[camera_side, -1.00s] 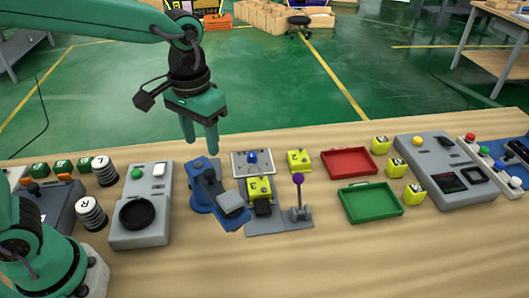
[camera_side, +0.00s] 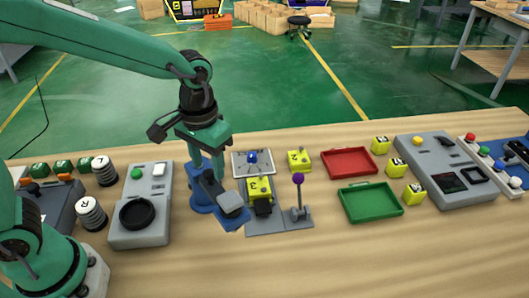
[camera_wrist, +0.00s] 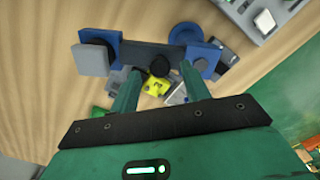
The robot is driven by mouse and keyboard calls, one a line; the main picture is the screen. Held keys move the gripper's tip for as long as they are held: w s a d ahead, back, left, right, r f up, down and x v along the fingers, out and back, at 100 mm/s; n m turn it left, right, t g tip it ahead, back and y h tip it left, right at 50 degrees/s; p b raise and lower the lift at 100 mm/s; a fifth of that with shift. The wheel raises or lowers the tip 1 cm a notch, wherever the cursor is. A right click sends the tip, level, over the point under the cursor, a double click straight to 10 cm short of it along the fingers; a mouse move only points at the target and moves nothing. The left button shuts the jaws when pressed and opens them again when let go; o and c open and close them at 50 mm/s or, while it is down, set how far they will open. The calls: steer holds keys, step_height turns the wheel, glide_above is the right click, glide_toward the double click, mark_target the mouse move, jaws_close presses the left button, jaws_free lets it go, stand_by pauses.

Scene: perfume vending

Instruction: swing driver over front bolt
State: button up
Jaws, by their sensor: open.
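The driver is a blue stand (camera_side: 201,201) with a dark swing arm (camera_side: 212,190) and a grey block (camera_side: 231,202) at its end. In the wrist view the dark arm (camera_wrist: 146,54) runs across, from the blue post at right to the grey block (camera_wrist: 90,61) at left. My gripper (camera_side: 207,172) is open and points down at the driver, fingers low over the dark arm. In the wrist view its fingertips (camera_wrist: 158,78) lie beside the arm; I cannot tell if they touch it. A yellow block (camera_side: 259,187) sits in a grey fixture (camera_side: 270,226) to the right. I cannot make out the front bolt.
A purple-knobbed lever (camera_side: 298,180) stands right of the yellow block. A white-rimmed plate (camera_side: 240,168) with a blue knob lies behind. Red (camera_side: 348,163) and green (camera_side: 370,202) trays are further right. A grey console (camera_side: 140,232) stands left. The front table is clear.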

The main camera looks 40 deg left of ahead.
steer(key=shift+f, duration=0.85)
jaws_close()
steer(key=shift+w, duration=0.1)
steer(key=w+a+n, duration=0.2)
steer(key=w+n, duration=0.5)
steer(key=n, duration=0.7)
steer(key=shift+n, duration=0.3)
steer(key=shift+a+r, duration=0.1)
steer(key=shift+a, duration=0.05)
